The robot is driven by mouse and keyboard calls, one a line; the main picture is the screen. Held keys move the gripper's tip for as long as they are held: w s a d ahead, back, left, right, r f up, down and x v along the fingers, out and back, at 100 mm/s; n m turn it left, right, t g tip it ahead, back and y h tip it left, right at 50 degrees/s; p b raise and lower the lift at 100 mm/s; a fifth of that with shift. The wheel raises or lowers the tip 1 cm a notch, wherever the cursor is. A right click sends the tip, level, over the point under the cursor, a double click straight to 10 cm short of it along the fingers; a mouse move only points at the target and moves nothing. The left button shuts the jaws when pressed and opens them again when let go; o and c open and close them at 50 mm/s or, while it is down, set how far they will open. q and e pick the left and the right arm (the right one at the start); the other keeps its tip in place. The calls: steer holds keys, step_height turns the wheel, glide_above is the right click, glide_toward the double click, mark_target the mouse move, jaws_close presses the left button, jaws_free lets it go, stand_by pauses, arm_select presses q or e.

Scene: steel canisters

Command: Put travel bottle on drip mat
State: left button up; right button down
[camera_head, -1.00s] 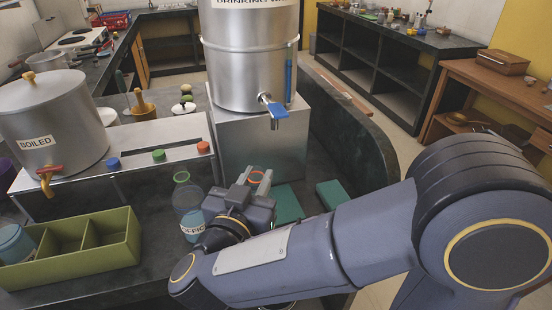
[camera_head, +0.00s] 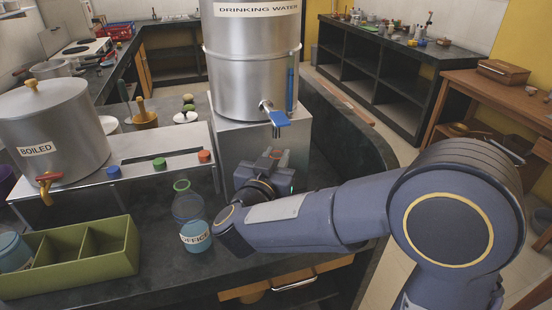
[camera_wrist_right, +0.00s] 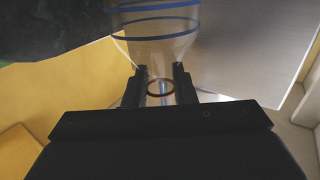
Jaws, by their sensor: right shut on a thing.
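My right gripper (camera_head: 276,155) is in front of the metal stand, below the blue tap. In the right wrist view its two fingers (camera_wrist_right: 160,88) are shut on the neck of a clear bottle (camera_wrist_right: 155,42). This bottle has blue bands and a red ring between the fingers; I take it for the travel bottle. In the head view the gripper and arm mostly hide it. The teal mat seen earlier under the tap is hidden now, apparently behind my right arm. My left gripper is not in view.
A clear bottle labelled OFFICE (camera_head: 192,225) stands left of my right forearm. The drinking water canister (camera_head: 250,60) with its blue tap (camera_head: 279,118) sits on a metal stand (camera_head: 235,140). A green divided box (camera_head: 75,275) and the boiled canister (camera_head: 50,130) are at left.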

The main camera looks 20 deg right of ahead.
steer(key=shift+f, duration=0.2)
steer(key=c, duration=1.2)
jaws_free()
